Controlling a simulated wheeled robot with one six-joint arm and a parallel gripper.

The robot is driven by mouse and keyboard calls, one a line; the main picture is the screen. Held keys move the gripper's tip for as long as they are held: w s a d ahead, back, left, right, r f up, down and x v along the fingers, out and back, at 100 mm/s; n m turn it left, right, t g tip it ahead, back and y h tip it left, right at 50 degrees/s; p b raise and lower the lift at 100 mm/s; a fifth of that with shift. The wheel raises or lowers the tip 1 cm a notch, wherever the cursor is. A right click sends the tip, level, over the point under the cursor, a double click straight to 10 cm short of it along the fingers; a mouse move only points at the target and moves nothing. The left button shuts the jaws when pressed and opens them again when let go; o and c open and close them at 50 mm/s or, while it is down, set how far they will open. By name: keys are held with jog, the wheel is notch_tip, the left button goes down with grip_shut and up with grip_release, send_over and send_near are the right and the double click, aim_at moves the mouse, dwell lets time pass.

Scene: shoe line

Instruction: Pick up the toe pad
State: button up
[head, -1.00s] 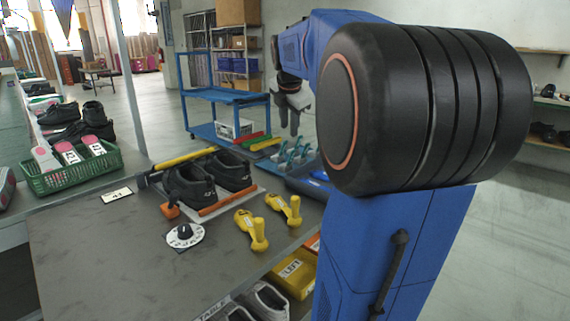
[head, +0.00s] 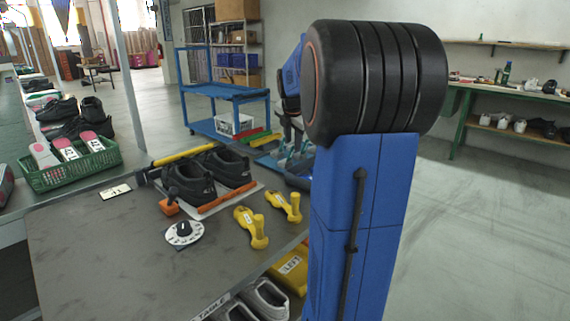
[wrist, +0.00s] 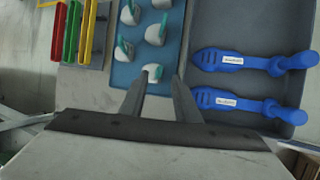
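My gripper (wrist: 160,76) is open and empty in the wrist view, its fingers pointing at a blue mat (wrist: 124,73) that bears several small white pieces with teal handles. The nearest white and teal piece (wrist: 153,73) shows between the fingertips; I cannot tell whether it is level with them. No readable label names the toe pad. Two blue tools, an upper one (wrist: 250,61) and a lower one (wrist: 245,104), lie in a grey tray to the right; their labels are too small to read. In the head view, my arm hides most of the gripper and mat.
Red, green and yellow bars (wrist: 72,32) lie left of the mat. In the head view, black shoes (head: 188,180), two yellow tools (head: 250,228) and a round dial (head: 184,233) are on the grey table (head: 90,250). A blue cart (head: 225,92) stands behind.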

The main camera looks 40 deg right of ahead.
aim_at(292, 147)
jog(key=shift+x, duration=2.8)
jog(key=shift+w+a, duration=0.1)
jog(key=shift+a, duration=0.05)
jog(key=shift+c, duration=0.6)
grip_shut()
